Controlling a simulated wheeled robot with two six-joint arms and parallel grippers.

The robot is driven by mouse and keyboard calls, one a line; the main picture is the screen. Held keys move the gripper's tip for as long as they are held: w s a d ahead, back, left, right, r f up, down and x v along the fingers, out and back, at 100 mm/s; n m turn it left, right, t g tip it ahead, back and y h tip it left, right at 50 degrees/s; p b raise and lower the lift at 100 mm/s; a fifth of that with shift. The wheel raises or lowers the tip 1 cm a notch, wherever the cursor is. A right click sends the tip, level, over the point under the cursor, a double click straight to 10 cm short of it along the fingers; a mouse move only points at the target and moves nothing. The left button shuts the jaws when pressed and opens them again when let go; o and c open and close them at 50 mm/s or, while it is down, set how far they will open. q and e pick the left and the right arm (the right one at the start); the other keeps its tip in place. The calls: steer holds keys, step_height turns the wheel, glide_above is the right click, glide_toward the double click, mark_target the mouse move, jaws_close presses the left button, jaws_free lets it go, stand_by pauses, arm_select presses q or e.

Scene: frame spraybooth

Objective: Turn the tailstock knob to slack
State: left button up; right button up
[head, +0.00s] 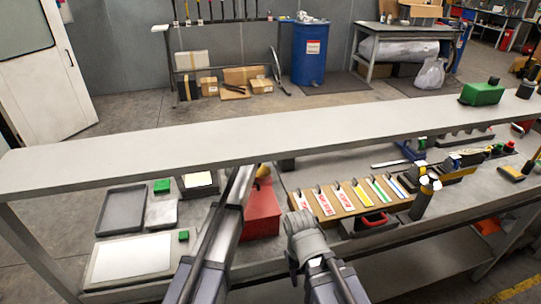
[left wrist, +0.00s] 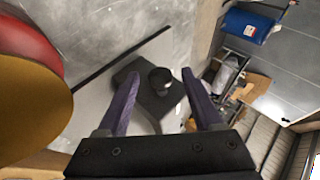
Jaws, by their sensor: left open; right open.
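In the left wrist view a round black knob (left wrist: 160,79) stands on a dark block (left wrist: 145,95) on the grey table. My left gripper (left wrist: 157,83) is open, with one purple finger on each side of the knob in the picture; I see no contact. In the head view my left arm reaches in under the long shelf, and its fingertips are hidden. A dark block (head: 287,163) shows just under the shelf edge there. My right gripper (head: 299,220) is held low in front of the bench, open, its fingers hard to make out.
The long grey shelf (head: 140,138) runs above the bench. A red box (head: 262,212) stands beside my left arm. A wooden rack (head: 345,203) with coloured strips is on its right. A red and ochre round part (left wrist: 30,85) fills the left wrist view's left side.

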arm_select(q)
jaws_close()
stand_by(0.5)
steer(key=shift+w+a+r+n+g+h+p, duration=0.15)
steer(key=shift+n+g+h+p, duration=0.1)
steer(key=shift+g+p, duration=0.8)
steer(key=shift+w+r+n+g+h+p, duration=0.1)
steer(key=shift+w+n+g+h+p, duration=0.15)
steer(key=shift+g+p, duration=0.8)
steer(key=shift+w+a+r+n+g+h+p, duration=0.1)
steer(key=shift+n+g+h+p, duration=0.15)
steer(key=shift+g+p, duration=0.75)
steer(key=shift+s, duration=0.1)
steer(key=shift+f, duration=0.1)
